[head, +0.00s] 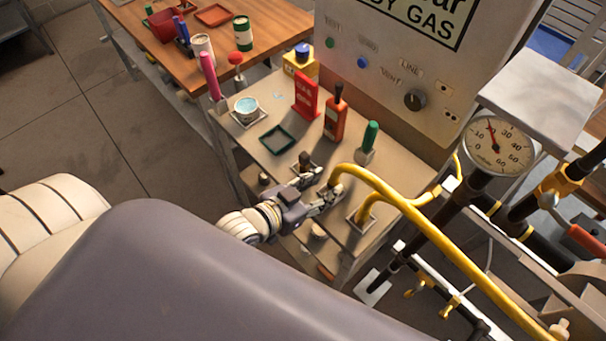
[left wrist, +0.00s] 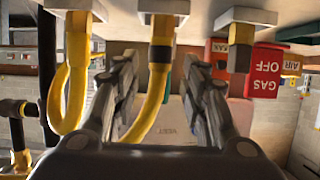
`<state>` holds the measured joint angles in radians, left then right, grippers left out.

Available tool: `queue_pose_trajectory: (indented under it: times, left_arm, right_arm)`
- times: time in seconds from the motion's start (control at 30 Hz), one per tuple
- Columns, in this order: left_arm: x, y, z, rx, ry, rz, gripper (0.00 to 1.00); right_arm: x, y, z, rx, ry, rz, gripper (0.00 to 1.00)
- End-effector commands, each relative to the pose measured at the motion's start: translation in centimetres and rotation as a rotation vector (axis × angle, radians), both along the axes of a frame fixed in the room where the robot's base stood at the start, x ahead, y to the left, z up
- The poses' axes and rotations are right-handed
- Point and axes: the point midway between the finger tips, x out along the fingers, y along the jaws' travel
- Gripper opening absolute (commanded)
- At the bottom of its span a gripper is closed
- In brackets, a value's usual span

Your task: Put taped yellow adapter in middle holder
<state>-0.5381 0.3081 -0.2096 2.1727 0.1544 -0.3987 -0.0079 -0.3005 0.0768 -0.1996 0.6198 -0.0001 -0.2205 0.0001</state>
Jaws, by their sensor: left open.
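My left gripper (head: 322,186) is open over the small table. Its fingers stand on both sides of a yellow hose end with a dark tape band, the taped yellow adapter (left wrist: 160,54). In the left wrist view, which looks upside down, the adapter meets the pale middle holder (left wrist: 164,7), with a finger gap on each side. In the head view the gripper hides the holder. A second yellow hose end (left wrist: 76,68) is at the neighbouring holder (left wrist: 75,5). A dark-and-yellow piece (left wrist: 240,58) is at the third holder (left wrist: 245,16). My right gripper is out of view.
A pressure gauge (head: 497,146) and yellow hoses (head: 400,200) crowd the right. The grey panel (head: 400,60) rises behind.

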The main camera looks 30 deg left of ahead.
Motion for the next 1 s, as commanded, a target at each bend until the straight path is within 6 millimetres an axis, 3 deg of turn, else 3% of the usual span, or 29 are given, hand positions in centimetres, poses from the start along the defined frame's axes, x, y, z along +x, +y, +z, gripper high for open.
queue_pose_trajectory:
  times: [0.1,0.33,0.8,0.9,1.0]
  left_arm:
    - [-2.3,0.8,0.7,0.001,0.004,-0.001,0.41]
    - [-5.2,1.8,2.1,0.0,0.002,-0.001,0.41]
    - [-6.4,2.3,2.8,0.0,0.0,-0.001,0.41]
    - [-6.3,2.6,1.6,0.007,0.018,0.007,0.41]
    - [-6.2,3.6,-2.2,0.03,0.069,0.03,0.41]
  right_arm:
    - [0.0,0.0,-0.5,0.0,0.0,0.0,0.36]
    - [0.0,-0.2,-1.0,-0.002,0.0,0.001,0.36]
    - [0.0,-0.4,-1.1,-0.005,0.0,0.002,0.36]
    - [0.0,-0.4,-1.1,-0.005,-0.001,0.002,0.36]
    - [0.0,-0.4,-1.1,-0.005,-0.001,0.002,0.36]
